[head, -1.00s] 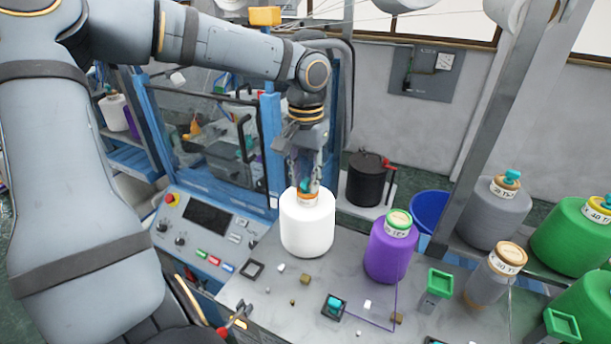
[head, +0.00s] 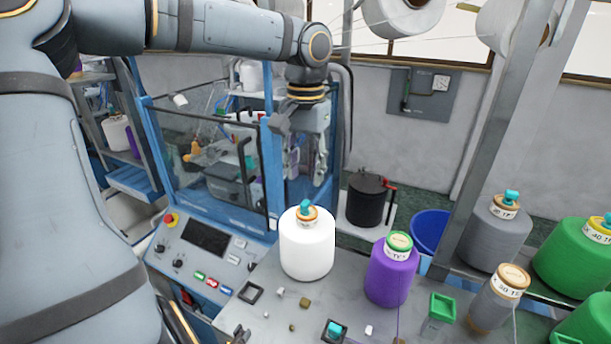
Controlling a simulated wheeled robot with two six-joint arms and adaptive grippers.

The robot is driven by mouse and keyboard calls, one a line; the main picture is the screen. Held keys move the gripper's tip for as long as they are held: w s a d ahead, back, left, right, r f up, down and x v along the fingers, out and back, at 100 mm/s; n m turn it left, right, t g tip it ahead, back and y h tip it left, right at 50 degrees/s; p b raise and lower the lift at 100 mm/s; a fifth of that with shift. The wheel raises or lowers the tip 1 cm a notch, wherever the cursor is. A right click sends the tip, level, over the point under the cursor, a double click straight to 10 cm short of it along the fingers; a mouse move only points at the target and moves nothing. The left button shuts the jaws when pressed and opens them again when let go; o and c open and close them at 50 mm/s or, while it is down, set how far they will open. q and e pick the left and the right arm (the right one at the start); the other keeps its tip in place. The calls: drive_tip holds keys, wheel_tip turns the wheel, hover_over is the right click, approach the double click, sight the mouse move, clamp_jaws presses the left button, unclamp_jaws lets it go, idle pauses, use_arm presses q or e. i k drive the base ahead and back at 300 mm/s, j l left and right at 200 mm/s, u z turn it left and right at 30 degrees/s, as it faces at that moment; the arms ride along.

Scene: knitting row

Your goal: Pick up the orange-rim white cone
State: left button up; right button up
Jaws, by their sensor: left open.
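The white cone (head: 307,250) with an orange rim at its neck and a teal tip on top stands upright on the grey worktop (head: 262,312). My left gripper (head: 306,165) hangs above and slightly behind it in the picture, pointing down. It is open and empty, apart from the cone, with a visible gap between it and the teal tip.
A purple cone (head: 391,275) stands close on the right. Grey cones (head: 497,290) and green cones (head: 575,258) are farther right by a metal post (head: 500,130). Small blocks lie in front. A blue-framed machine (head: 215,165) stands behind left.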

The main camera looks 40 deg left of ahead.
sight(307, 243)
drive_tip(key=k, duration=1)
